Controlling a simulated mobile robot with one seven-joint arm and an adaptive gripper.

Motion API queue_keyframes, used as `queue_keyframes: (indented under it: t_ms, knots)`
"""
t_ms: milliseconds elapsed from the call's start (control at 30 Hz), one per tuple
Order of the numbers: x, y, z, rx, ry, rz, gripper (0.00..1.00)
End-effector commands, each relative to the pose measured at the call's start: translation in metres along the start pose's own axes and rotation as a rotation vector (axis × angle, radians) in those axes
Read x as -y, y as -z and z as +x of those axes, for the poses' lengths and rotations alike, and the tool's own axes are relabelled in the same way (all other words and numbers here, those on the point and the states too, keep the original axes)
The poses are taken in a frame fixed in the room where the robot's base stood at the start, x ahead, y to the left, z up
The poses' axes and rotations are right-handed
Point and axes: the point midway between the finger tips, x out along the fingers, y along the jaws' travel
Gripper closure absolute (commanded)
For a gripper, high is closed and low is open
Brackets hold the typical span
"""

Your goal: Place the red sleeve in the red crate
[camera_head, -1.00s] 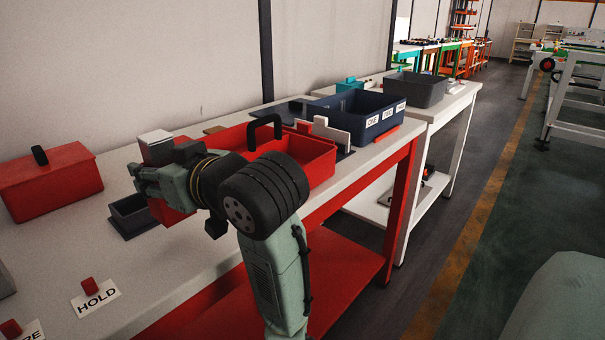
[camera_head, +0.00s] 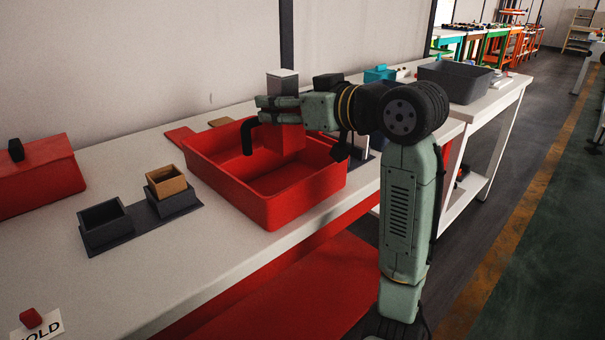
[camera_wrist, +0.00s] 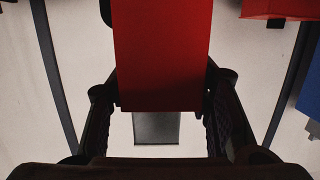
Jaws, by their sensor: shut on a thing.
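The red sleeve (camera_head: 285,143) is a tall box with a pale upper end. My gripper (camera_head: 283,108) is shut around its middle and holds it upright. In the wrist view, the sleeve's red face (camera_wrist: 162,50) fills the space between the fingers (camera_wrist: 160,105). In the head view the sleeve overlaps the crate's far inner part. I cannot tell how high its lower end is. My arm hides the crate's far right corner.
A dark two-socket holder (camera_head: 145,228) stands left of the crate; a brown open box (camera_head: 166,182) sits in its right socket. A closed red box (camera_head: 40,185) is farther left. A grey bin (camera_head: 455,82) stands on the white table behind. The table's front left is mostly clear.

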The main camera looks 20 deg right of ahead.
Motion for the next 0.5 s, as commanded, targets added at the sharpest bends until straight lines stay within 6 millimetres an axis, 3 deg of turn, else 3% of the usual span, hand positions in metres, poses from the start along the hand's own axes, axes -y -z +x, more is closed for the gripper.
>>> queue_keyframes:
  t_ms: [200, 500]
  knots:
    - [0.000, -0.039, 0.008, 0.000, 0.000, 0.004, 0.81]
    - [0.000, -0.074, 0.015, 0.001, 0.000, 0.004, 0.81]
